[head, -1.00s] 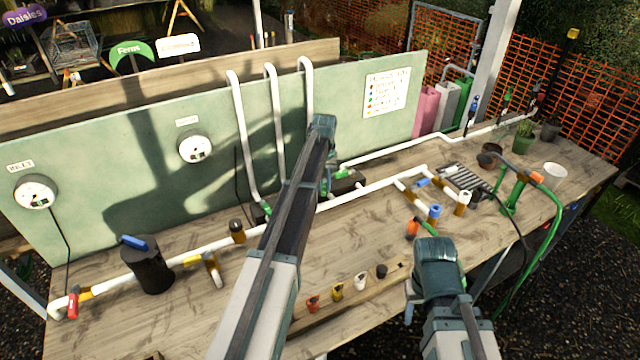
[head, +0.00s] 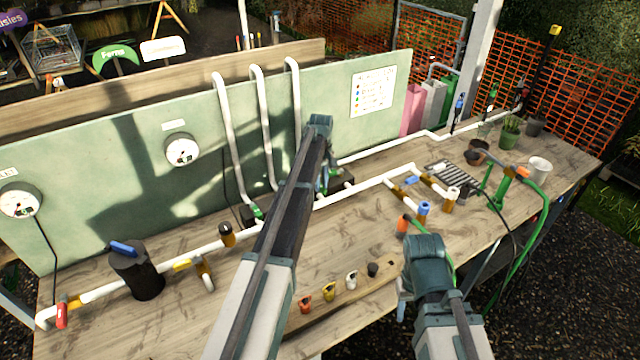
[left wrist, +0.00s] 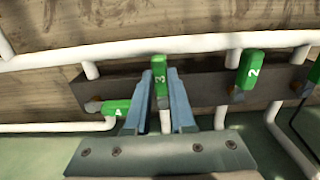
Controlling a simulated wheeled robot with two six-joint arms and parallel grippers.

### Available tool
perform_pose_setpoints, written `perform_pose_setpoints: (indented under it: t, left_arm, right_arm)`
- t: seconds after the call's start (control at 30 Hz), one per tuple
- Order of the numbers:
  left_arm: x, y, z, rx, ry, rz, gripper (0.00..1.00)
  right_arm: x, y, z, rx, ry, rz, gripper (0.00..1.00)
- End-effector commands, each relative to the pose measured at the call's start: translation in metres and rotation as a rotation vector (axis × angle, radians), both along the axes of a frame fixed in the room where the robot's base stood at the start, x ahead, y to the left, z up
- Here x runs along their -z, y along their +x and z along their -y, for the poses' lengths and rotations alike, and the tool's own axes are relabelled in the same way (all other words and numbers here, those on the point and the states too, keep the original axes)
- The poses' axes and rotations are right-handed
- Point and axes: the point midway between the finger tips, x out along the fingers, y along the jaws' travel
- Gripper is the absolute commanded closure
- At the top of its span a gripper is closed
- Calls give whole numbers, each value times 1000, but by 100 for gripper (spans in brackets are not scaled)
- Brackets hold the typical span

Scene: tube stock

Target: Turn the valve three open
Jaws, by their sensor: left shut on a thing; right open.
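In the left wrist view the green handle marked 3, valve three (left wrist: 160,75), stands between the two blue fingers of my left gripper (left wrist: 161,100). The fingers are shut on it. The handle points up the picture, in line with the white pipe stub below it. In the head view my left gripper (head: 325,178) reaches down to the valves at the board's foot, and my arm hides most of them. My right gripper (head: 403,300) is open and empty above the table's front.
The green handle marked 2 (left wrist: 248,70) stands upright beside valve three. Another green handle (left wrist: 116,107) on the other side lies crosswise. A long white pipe (head: 375,184) runs along the table (head: 200,325). Loose fittings stand near the front edge.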

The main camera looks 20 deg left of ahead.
Motion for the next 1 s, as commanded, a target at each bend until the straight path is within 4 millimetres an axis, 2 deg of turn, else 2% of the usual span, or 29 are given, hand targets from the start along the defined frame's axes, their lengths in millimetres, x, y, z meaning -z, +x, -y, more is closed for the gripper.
perform_pose_setpoints:
  t: [0.43,0.47,0.6,1.0]
  left_arm:
    - [0,1,0,-10,-1,1,100]
    - [0,1,0,-10,-1,1,72]
    - [0,1,0,-9,-1,1,48]
    - [-2,0,0,-8,-1,1,48]
  right_arm:
    - [0,0,0,0,0,0,50]
    - [0,0,0,0,0,0,50]
    - [0,0,0,0,0,0,50]
    - [-2,0,0,0,0,0,50]
